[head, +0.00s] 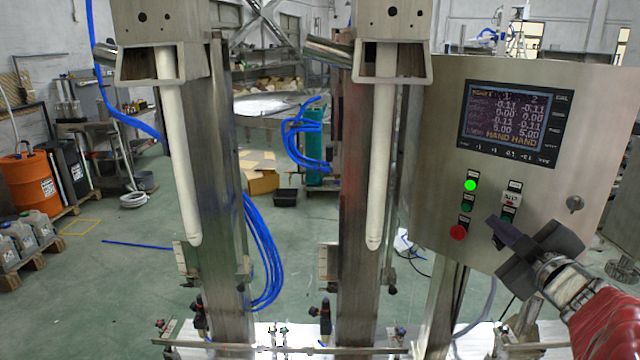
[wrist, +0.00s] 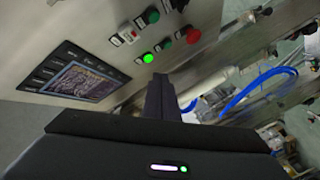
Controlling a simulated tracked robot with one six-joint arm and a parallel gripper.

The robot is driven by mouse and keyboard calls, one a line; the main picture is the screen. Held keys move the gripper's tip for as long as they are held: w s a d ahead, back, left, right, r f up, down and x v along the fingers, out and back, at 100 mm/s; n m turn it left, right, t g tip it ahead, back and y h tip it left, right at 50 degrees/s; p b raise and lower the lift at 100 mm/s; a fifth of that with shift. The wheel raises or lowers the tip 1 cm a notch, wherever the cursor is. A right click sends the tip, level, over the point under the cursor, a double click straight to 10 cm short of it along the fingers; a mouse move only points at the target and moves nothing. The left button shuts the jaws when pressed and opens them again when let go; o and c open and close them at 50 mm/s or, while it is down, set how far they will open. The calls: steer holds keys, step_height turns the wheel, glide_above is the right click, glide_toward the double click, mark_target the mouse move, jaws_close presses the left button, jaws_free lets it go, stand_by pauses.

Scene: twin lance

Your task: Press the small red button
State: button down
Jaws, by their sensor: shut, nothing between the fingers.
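A metal control panel (head: 540,90) stands at the right in the head view. A red button (head: 458,232) sits low in its left column, below a green button (head: 466,206) and a lit green lamp (head: 470,185). In the wrist view the red button (wrist: 193,34) is at upper right, beside the green button (wrist: 167,44) and lit lamp (wrist: 148,58). Contact cannot be told.
Another green button (head: 507,214) is close to my fingertips. Two steel columns with white lances (head: 180,150) (head: 380,150) stand left of the panel.

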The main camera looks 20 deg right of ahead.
mark_target(510, 203)
steer(key=w+d, duration=0.1)
steer(key=d, duration=0.1)
steer(key=w+d, duration=0.1)
steer(key=d, duration=0.1)
steer(key=w+d, duration=0.2)
steer(key=shift+d, duration=0.4)
stand_by(1.8)
steer(key=shift+w+d, duration=0.2)
steer(key=shift+d, duration=0.15)
steer(key=shift+w+d, duration=0.15)
steer(key=shift+d, duration=0.1)
stand_by(0.9)
steer(key=shift+a, duration=0.1)
stand_by(0.4)
steer(key=shift+s+a, duration=0.35)
steer(key=shift+a, duration=0.15)
